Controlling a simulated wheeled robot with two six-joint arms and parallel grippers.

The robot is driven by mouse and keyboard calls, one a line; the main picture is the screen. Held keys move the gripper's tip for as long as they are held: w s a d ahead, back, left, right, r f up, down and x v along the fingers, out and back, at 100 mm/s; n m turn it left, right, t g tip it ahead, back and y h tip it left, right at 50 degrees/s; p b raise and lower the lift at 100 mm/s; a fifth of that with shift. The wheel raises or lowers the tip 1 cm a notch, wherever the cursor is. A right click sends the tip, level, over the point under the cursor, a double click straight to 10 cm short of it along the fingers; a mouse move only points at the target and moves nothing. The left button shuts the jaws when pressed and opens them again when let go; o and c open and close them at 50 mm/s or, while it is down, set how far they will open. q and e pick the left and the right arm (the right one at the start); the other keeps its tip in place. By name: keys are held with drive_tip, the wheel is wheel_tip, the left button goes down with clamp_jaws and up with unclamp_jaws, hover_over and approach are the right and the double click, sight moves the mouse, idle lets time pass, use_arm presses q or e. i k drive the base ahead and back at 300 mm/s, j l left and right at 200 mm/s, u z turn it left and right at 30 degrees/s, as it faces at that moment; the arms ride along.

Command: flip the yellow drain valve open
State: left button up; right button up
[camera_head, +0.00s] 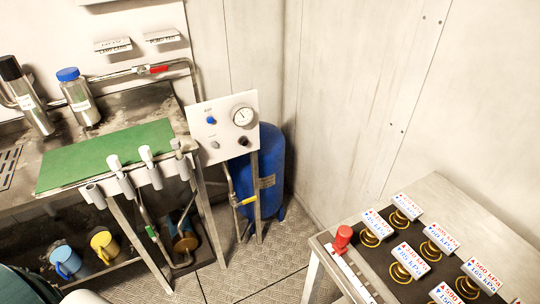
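A small yellow valve handle (244,201), which looks like the drain valve, sits low below the gauge panel (222,125), in front of the blue tank (271,165). The handle lies nearly level, across the upright pipe beside it. It is small here, so the valve body is hard to make out. Neither of my grippers shows in this view, and nothing of mine touches the handle.
A bench with a green mat (105,157) stands left of the panel, with several grey-white handles along its front edge. A red-handled valve (159,69) is on the wall pipe. A table (440,190) with labelled gold pieces and a red knob (342,238) stands at right. Checkered floor (270,265) lies between.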

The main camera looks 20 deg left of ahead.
sight(250, 200)
drive_tip(key=i+j, duration=0.1)
drive_tip(key=j, duration=0.25)
drive_tip(key=i+j, duration=0.1)
drive_tip(key=j, duration=0.25)
drive_tip(key=i+j+u, duration=0.1)
drive_tip(key=j, duration=0.25)
drive_tip(key=i+j, duration=0.1)
drive_tip(key=j, duration=0.25)
drive_tip(key=i+j, duration=0.15)
drive_tip(key=j, duration=0.2)
